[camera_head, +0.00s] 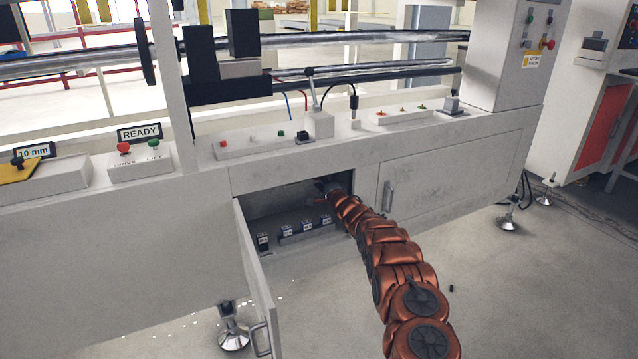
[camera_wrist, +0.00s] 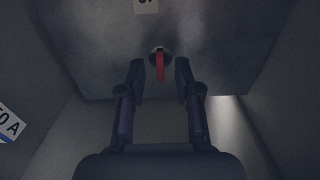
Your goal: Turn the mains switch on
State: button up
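The mains switch (camera_wrist: 160,66) shows in the wrist view as a short red lever on a round pale base, on a grey panel. The lever points down in the picture. My gripper (camera_wrist: 160,82) is open, with one dark finger on each side of the lever. A gap shows between each fingertip and the lever, and nothing is held. In the head view my gripper (camera_head: 325,188) reaches into the upper right of the open cabinet (camera_head: 285,200). There the switch cannot be made out, hidden by the arm and shade.
The cabinet door (camera_head: 256,280) hangs open at the left. Several small dark devices (camera_head: 287,230) line the cabinet floor. A closed door (camera_head: 430,185) is to the right. The wrist view shows a cut-off label (camera_wrist: 146,5) above the switch and cabinet walls close around.

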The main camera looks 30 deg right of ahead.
jog(key=shift+w+d+b, duration=0.15)
jog(key=shift+w+b, duration=0.2)
jog(key=shift+w, duration=0.4)
grip_shut()
